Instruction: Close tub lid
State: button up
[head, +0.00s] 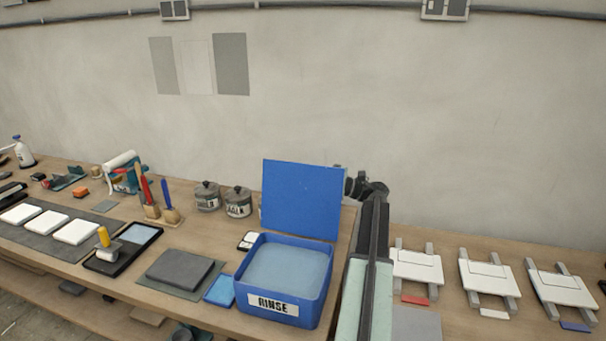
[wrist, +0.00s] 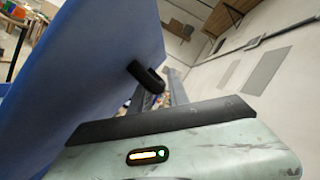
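The blue tub (head: 285,291) with a RINSE label stands near the table's front edge, holding pale water. Its blue lid (head: 301,199) stands open, nearly upright at the tub's back edge. The lid also fills the left of the wrist view (wrist: 95,65). My arm reaches up along the tub's right side, and my gripper (head: 349,184) is at the lid's right edge, partly hidden by it. In the wrist view a dark fingertip of my gripper (wrist: 158,80) is close against the lid's face; I cannot tell whether it touches. The finger gap is unclear.
Left of the tub are a blue sponge-like block (head: 220,290), grey slabs (head: 179,269) and two lidded pots (head: 238,202). A black tray (head: 123,248) with a roller lies further left. White tile frames (head: 416,267) line the bench at right. The wall is behind.

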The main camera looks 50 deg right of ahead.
jog(key=shift+w+a+r, duration=0.1)
jog(key=shift+w+a, duration=0.05)
grip_shut()
dwell(1.3)
